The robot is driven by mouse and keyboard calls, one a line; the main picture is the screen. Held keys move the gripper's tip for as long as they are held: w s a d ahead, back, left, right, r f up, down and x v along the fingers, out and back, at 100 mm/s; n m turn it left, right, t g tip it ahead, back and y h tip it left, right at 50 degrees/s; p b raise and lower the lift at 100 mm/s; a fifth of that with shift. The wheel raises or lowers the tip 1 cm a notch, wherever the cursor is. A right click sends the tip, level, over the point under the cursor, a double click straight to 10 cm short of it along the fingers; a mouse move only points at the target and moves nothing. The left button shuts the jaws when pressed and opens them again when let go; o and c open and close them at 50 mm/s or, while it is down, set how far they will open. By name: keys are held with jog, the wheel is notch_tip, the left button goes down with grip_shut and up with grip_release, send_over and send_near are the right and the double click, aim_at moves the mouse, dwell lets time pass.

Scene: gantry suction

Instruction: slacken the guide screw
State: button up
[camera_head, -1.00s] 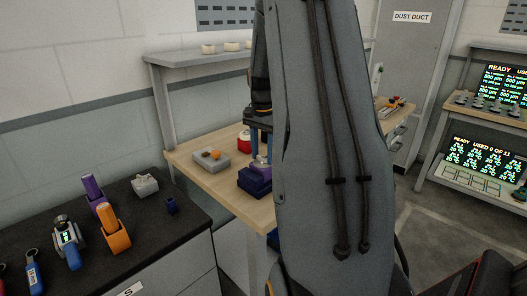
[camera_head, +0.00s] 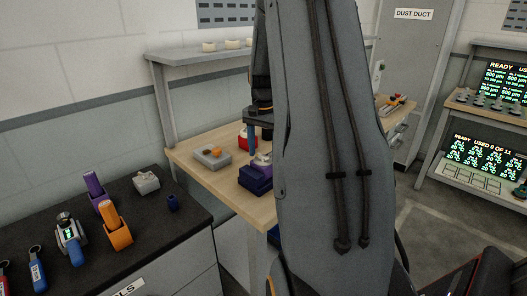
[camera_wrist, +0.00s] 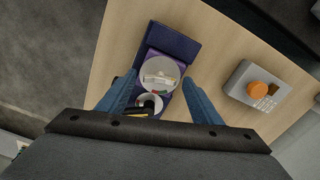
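A dark blue and purple device (camera_head: 256,178) stands on the wooden bench, partly behind my arm. In the wrist view the device (camera_wrist: 172,42) has two round pale parts on top, the larger one (camera_wrist: 161,72) with a small light-coloured piece across it. I cannot tell which part is the guide screw. My gripper (camera_wrist: 160,84) points down over the device, its two blue fingers wide apart on either side of the round parts, with nothing held.
A grey box with an orange knob (camera_wrist: 262,91) stands beside the device; it also shows in the head view (camera_head: 213,157). A red item (camera_head: 243,137) is behind. The dark counter (camera_head: 150,225) at left holds several tools. A shelf (camera_head: 200,56) overhangs the bench's back.

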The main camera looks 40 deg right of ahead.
jog(key=shift+r+b, duration=0.95)
jog(key=shift+r, duration=2.95)
